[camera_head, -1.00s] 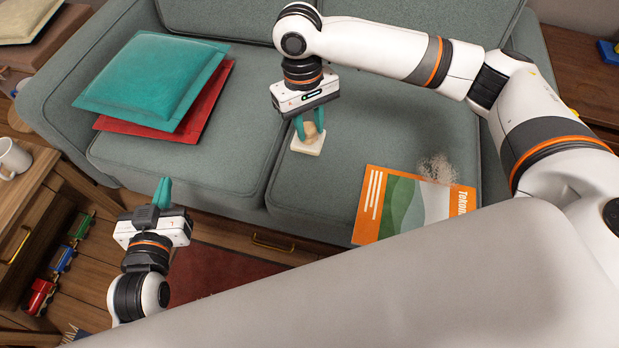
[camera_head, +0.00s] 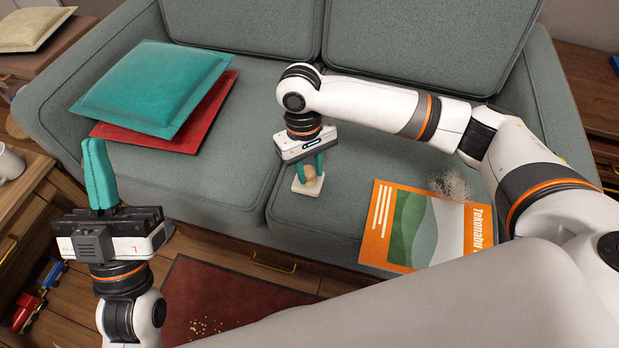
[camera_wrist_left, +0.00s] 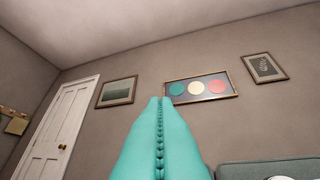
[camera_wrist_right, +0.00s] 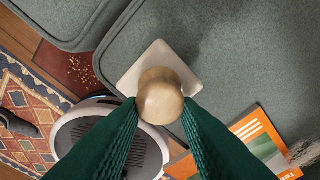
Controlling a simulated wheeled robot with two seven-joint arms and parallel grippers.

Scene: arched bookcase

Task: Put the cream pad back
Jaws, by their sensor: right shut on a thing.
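A pale cream square pad (camera_head: 307,188) with a round wooden knob (camera_wrist_right: 160,95) is at the right sofa seat, near its front edge. My right gripper (camera_head: 308,172) points down and is shut on the knob. I cannot tell whether the pad touches the seat. A larger cream cushion (camera_head: 32,30) lies on a brown surface at the far left. A teal cushion (camera_head: 150,85) lies on a red cushion (camera_head: 212,118) on the left seat. My left gripper (camera_head: 96,150) is shut and empty, pointing up in front of the sofa; its fingers show in the left wrist view (camera_wrist_left: 160,110).
An orange and green book (camera_head: 428,228) lies right of the pad, with a greyish patch of fluff or crumbs (camera_head: 450,186) by its top edge. A red rug (camera_head: 215,300) with crumbs is on the floor. A wall picture (camera_wrist_left: 200,87) shows teal, cream and red discs.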

